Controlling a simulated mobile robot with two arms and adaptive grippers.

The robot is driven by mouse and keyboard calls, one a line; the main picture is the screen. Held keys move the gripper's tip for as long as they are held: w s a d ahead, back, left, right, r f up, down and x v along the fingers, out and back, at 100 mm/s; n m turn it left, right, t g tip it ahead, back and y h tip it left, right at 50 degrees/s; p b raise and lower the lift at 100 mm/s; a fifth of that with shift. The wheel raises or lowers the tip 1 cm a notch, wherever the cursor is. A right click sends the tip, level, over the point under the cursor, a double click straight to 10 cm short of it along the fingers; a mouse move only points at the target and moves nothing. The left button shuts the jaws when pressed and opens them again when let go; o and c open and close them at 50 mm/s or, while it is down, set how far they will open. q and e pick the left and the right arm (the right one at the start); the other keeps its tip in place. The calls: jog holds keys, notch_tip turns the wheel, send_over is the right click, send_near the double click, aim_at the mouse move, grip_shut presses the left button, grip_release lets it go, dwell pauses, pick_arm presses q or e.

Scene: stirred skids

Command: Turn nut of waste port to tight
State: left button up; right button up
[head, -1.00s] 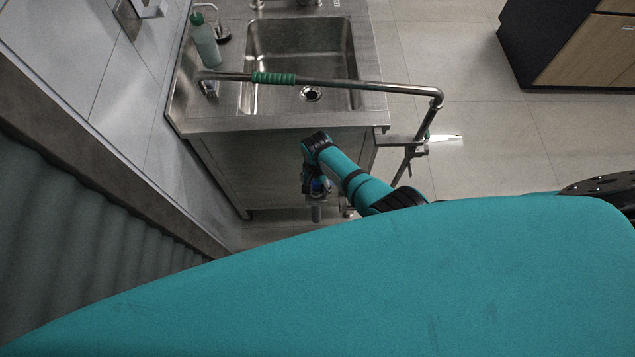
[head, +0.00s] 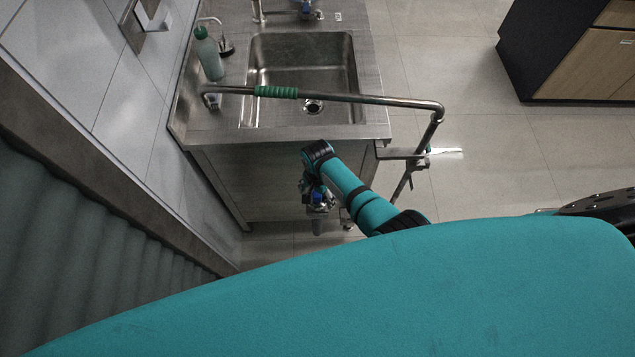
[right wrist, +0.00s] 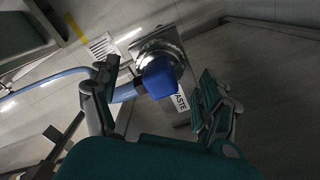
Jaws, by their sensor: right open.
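The blue nut of the waste port (right wrist: 158,76) shows in the right wrist view, in front of a round metal fitting (right wrist: 163,48). A white label ending in "ASTE" (right wrist: 181,102) is beside it, its first letters hidden. My right gripper (right wrist: 160,82) is open, one finger on each side of the nut in the picture. I cannot tell whether either finger touches it. In the head view, my right gripper (head: 318,208) is low in front of the sink cabinet, with a small blue patch at it. My left gripper is not in view.
A blue hose (right wrist: 45,84) runs left from the nut. The steel sink (head: 300,75) has a green-gripped metal rail (head: 350,98) across its front. A bottle (head: 209,55) stands at its left. A wood-fronted cabinet (head: 580,60) is at the right, with open floor between.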

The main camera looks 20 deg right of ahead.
notch_tip(320, 180, up, 10)
jog(key=shift+s+a+f, duration=0.1)
jog(key=shift+s+f, duration=0.05)
dwell(0.6)
